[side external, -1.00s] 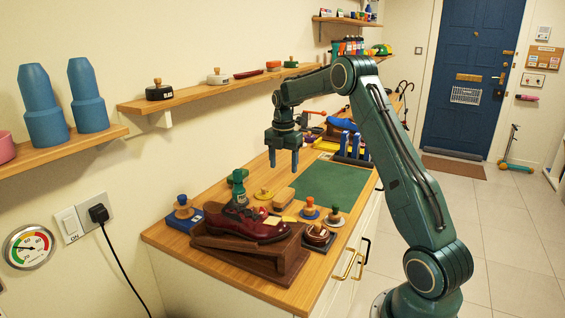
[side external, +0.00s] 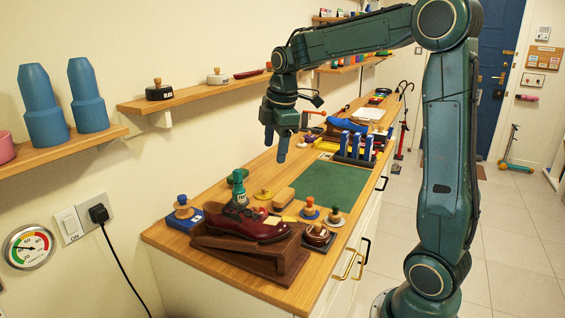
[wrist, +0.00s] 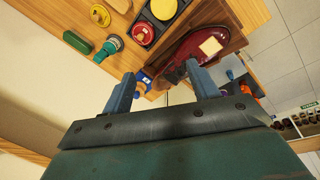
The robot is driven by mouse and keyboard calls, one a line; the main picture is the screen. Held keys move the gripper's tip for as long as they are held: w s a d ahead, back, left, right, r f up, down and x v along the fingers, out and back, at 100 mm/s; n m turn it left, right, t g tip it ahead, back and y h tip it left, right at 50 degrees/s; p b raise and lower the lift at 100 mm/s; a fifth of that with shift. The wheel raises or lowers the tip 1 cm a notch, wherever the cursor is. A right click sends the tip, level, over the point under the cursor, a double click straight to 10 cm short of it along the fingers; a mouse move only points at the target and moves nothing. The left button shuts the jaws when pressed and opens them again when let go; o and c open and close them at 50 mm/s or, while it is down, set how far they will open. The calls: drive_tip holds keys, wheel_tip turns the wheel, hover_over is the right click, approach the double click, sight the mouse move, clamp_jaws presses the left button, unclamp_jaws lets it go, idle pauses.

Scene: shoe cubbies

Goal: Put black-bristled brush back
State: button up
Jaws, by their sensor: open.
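I cannot tell for certain which item is the black-bristled brush, because bristle colours are too small to make out. Candidates in the side view are a tan wooden block-like brush (side external: 284,197) near the green mat, a knobbed piece with an orange top (side external: 310,209), and a knobbed piece with a pale top (side external: 335,216). A blue-knobbed piece (side external: 183,208) sits on a blue block at the left end.
A dark red shoe (side external: 247,222) rests on a brown stand (side external: 250,258) at the front; it also shows in the wrist view (wrist: 187,58). The green mat (side external: 330,183) is bare. A blue rack (side external: 353,147) stands beyond it.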

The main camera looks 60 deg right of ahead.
drive_tip(key=s+a+m+t, duration=0.1)
drive_tip(key=s+a+m, duration=0.4)
drive_tip(key=s, duration=0.5)
drive_tip(key=s+a+m+t+y, duration=0.1)
drive_tip(key=s+a+m+t, duration=0.1)
drive_tip(key=s+a+m, duration=0.3)
drive_tip(key=s+a+f, duration=0.1)
drive_tip(key=s+a, duration=0.3)
drive_tip(key=s, duration=0.1)
drive_tip(key=shift+s+a+m, duration=0.3)
drive_tip(key=shift+s, duration=0.05)
idle(0.3)
